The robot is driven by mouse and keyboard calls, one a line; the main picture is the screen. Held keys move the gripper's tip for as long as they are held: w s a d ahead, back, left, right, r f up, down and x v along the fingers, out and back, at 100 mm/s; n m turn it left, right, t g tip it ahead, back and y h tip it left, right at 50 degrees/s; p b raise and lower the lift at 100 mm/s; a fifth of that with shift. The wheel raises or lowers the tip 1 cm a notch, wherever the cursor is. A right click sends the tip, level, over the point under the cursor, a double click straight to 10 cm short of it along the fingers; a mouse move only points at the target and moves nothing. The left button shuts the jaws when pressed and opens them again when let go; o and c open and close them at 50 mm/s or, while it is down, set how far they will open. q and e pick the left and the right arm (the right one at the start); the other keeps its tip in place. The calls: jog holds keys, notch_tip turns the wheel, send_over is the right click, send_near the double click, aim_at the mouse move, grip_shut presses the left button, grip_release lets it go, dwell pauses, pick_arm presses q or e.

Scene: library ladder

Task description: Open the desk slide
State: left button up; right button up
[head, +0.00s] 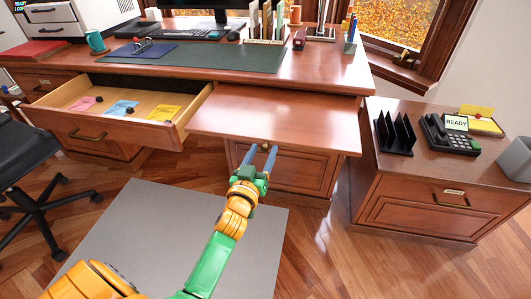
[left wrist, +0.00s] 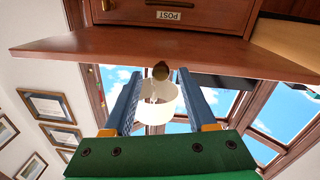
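The desk slide (head: 285,118) is a flat reddish-brown board that stands out from the desk front, right of the open drawer. My left gripper (head: 263,150) is just in front of the slide's front edge. In the left wrist view its blue fingers (left wrist: 159,78) are apart, with the knob between their tips and gaps on both sides. My right gripper is not in view.
An open drawer (head: 150,128) with coloured notes sticks out left of the slide. A side cabinet (head: 425,203) with a phone (head: 452,134) and a black file rack (head: 392,135) stands at the right. A black office chair (head: 28,165) is at the left.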

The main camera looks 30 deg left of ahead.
pick_arm(q)
jog(key=shift+f, duration=0.15)
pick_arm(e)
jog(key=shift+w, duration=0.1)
pick_arm(q)
jog(key=shift+s, duration=0.15)
jog(key=v, duration=0.6)
jog(key=shift+s+d+p, duration=0.15)
jog(key=shift+s+p, duration=0.15)
jog(key=shift+s, duration=0.05)
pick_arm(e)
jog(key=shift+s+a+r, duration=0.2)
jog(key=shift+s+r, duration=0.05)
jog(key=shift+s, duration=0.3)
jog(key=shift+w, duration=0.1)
